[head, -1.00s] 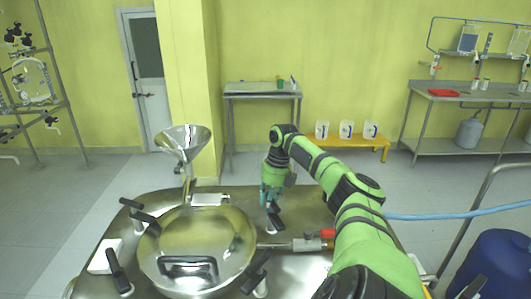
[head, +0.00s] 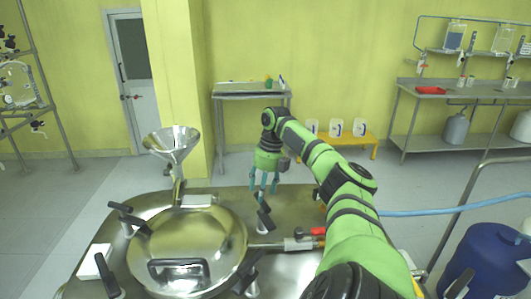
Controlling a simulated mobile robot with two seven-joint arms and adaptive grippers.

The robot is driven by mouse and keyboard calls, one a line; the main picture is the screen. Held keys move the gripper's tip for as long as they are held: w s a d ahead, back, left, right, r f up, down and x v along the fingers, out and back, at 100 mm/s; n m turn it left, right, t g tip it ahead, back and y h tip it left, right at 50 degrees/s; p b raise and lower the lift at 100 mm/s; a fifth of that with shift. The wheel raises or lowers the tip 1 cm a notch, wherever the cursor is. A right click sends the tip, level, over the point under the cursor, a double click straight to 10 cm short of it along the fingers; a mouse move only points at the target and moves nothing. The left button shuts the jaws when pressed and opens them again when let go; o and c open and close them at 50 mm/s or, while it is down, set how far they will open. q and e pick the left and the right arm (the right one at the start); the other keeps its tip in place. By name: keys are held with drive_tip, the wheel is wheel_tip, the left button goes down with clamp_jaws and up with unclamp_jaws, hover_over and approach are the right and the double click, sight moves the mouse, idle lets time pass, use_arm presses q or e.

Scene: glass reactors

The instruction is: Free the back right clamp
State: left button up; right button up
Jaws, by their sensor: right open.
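The back right clamp (head: 264,219) has a black handle on a pale base and stands on the steel top beside the round lid (head: 190,240). Its handle leans up toward the upper left. My right gripper (head: 264,193) is open and empty, pointing down just above the clamp; I cannot tell whether a fingertip touches the handle. The back left clamp (head: 130,217), front left clamp (head: 107,278) and front right clamp (head: 247,279) stand around the lid. My left gripper is out of view.
A steel funnel (head: 173,143) rises behind the lid. A blue barrel (head: 488,262) stands at the far right. Open floor lies behind the steel top.

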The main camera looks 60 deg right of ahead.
wheel_tip(320, 180, up, 7)
drive_tip(key=s+d, duration=0.1)
idle(0.7)
